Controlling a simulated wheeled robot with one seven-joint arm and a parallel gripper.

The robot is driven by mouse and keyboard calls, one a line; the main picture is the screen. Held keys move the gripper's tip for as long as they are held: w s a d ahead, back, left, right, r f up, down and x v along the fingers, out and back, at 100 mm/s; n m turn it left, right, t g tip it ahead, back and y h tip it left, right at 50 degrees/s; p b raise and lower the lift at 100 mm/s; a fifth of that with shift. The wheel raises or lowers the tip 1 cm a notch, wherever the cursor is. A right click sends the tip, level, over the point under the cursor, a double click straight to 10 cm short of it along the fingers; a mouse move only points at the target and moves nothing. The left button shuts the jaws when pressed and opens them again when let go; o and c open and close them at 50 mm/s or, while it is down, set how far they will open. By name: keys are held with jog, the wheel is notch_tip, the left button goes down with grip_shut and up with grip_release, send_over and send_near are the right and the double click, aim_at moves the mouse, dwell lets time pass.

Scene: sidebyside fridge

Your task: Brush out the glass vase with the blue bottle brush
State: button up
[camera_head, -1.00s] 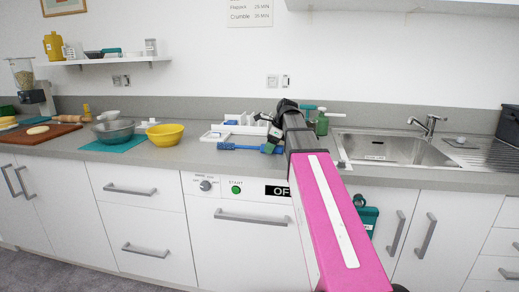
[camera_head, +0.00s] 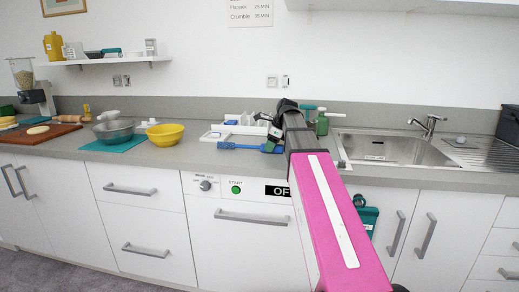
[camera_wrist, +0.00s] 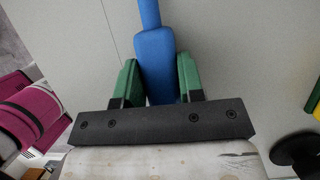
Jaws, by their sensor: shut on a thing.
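The blue bottle brush (camera_head: 240,146) lies level at the counter's front, its bristle end pointing left. In the wrist view the blue handle (camera_wrist: 157,62) sits between the two green fingers of my gripper (camera_wrist: 160,82). My gripper (camera_head: 272,147) is shut on the handle, above or at the counter; I cannot tell whether the brush touches it. The glass vase cannot be made out in either view; my arm hides part of the counter.
A white tray (camera_head: 215,134) with items stands behind the brush. A green bottle (camera_head: 322,124) is right of my arm, near the sink (camera_head: 390,148). The counter between the yellow bowl and the brush is fairly clear.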

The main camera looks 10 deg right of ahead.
jog(key=shift+r, duration=1.4)
jog(key=shift+r, duration=0.1)
jog(key=shift+r, duration=2.4)
